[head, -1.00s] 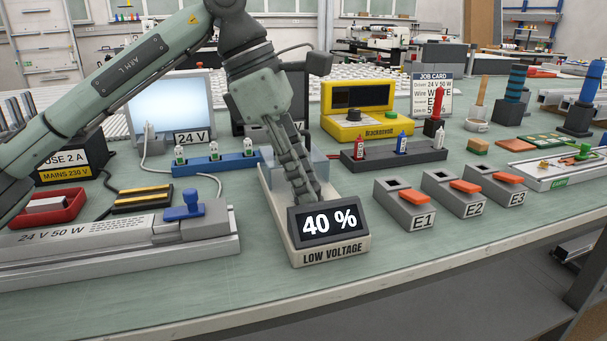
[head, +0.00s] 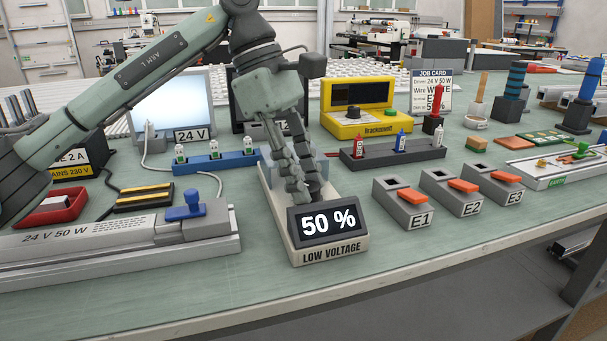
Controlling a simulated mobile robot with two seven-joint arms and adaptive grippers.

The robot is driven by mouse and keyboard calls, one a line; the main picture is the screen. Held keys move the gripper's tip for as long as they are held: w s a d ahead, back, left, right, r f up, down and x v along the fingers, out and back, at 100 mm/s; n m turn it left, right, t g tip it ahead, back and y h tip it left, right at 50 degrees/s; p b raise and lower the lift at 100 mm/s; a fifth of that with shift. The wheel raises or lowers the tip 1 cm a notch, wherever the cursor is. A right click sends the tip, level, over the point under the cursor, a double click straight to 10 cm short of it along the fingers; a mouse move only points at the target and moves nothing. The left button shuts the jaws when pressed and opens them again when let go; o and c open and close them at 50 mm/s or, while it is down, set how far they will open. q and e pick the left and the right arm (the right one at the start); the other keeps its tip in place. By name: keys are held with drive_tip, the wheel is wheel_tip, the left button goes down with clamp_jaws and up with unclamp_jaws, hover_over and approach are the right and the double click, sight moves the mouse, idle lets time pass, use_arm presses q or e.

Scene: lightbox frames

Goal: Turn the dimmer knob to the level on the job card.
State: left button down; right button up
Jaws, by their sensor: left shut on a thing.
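The low-voltage dimmer unit (head: 329,253) stands at the front middle of the bench. Its display (head: 328,224) reads 50 %. My left gripper (head: 300,196) reaches down from above, just behind the display, and is shut on the dimmer knob, which the fingers and display hide. The job card (head: 431,84) stands at the back right. It reads "Driver 24 V 50 W", then a wire line and lines beginning with E and 5; a red-handled tool hides part of them. My right gripper is not in view.
Three grey boxes with orange levers, E1 (head: 406,213), E2 and E3, stand right of the dimmer. A blue strip (head: 217,163) and a driver with a blue clamp (head: 110,243) lie left. The bench front is clear.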

use_arm(q)
drive_tip(key=c, duration=1.2)
unclamp_jaws()
wheel_tip(320, 180, up, 10)
drive_tip(key=shift+r, duration=0.1)
